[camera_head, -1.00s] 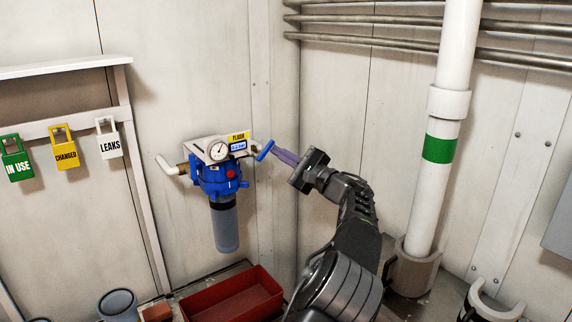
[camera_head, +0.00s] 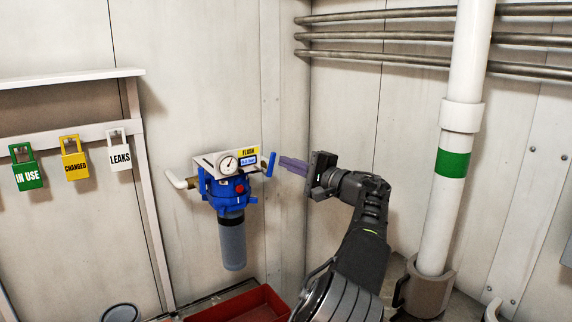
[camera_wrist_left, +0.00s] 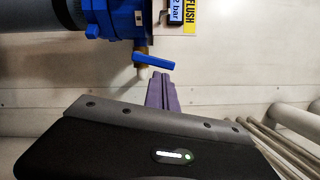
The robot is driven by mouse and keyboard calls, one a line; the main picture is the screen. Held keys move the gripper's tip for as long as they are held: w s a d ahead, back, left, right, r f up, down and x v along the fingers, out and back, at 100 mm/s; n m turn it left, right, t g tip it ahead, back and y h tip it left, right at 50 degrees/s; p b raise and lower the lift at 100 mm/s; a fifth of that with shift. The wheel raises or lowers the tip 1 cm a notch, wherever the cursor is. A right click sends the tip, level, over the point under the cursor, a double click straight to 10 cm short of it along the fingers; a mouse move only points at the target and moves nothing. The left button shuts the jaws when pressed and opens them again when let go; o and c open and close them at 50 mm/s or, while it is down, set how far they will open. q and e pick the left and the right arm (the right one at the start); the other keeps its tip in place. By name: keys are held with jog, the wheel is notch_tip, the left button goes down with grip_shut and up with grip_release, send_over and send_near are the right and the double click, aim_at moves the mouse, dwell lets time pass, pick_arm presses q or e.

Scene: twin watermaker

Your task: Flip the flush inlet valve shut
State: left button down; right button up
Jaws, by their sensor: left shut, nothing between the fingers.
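The flush inlet valve's blue lever (camera_head: 270,164) is on the right side of the blue filter housing (camera_head: 228,190), under the yellow FLUSH label (camera_head: 247,152). In the head view it stands steep, leaning slightly right at its top. In the left wrist view the lever (camera_wrist_left: 153,60) lies slantwise across the short pipe stub. My left gripper (camera_head: 281,161) is shut and empty, its purple fingers just right of the lever. In the left wrist view the fingertips (camera_wrist_left: 161,76) are close by the lever; I cannot tell if they touch. My right gripper is not in view.
A round gauge (camera_head: 228,163) sits on the housing's bracket. A red tray (camera_head: 245,305) is below. A white pipe with a green band (camera_head: 452,163) stands to the right. Green, yellow and white tags hang at left.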

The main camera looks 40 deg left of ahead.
pick_arm(q)
jog(key=d, duration=0.6)
jog(key=shift+s+d+f+b, duration=0.15)
jog(key=shift+s+d+b, duration=0.05)
jog(key=shift+d+b, duration=0.2)
